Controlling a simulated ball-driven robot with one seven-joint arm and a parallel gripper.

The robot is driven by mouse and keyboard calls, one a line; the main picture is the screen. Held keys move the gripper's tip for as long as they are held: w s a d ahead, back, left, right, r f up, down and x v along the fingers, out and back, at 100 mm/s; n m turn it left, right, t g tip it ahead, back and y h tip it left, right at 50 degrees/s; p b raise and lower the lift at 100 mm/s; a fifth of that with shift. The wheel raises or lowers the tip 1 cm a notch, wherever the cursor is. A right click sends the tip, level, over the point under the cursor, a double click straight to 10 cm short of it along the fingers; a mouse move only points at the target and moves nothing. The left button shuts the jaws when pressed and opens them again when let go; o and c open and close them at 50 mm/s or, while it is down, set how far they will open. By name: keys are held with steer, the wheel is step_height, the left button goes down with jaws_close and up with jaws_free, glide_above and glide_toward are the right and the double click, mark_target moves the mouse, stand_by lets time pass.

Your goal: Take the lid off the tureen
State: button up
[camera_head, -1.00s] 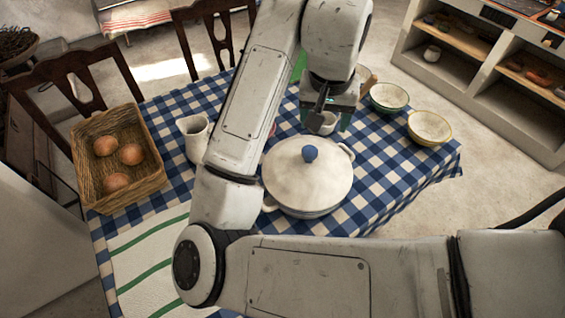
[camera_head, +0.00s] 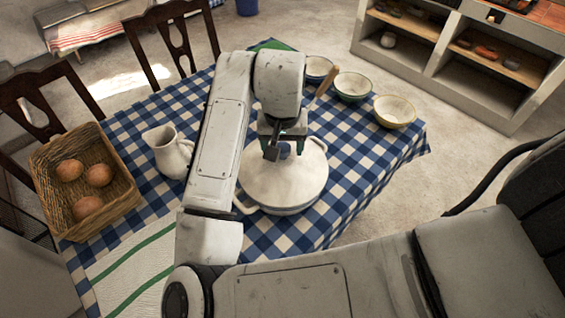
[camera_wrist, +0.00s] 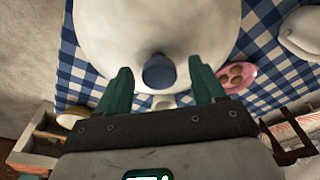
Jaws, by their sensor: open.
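The white tureen (camera_head: 290,209) stands on the checked table with its lid (camera_head: 300,178) on. The lid's blue knob (camera_wrist: 158,73) shows in the wrist view, between and a little beyond my two green fingertips. My gripper (camera_wrist: 163,80) is open, with one finger on each side of the knob and no clear contact. In the head view my gripper (camera_head: 283,150) is over the lid and mostly hides the knob. The tureen's side handles show at the lower left and upper right.
A white pitcher (camera_head: 168,152) and a wicker basket (camera_head: 112,193) with brown rolls stand left of my arm. Several bowls, one yellow-rimmed (camera_head: 395,112), stand behind the tureen at right. A pink plate (camera_wrist: 236,76) shows in the wrist view. The table's right front is clear.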

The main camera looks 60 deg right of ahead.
steer(key=shift+f, duration=0.55)
jaws_close()
stand_by(0.5)
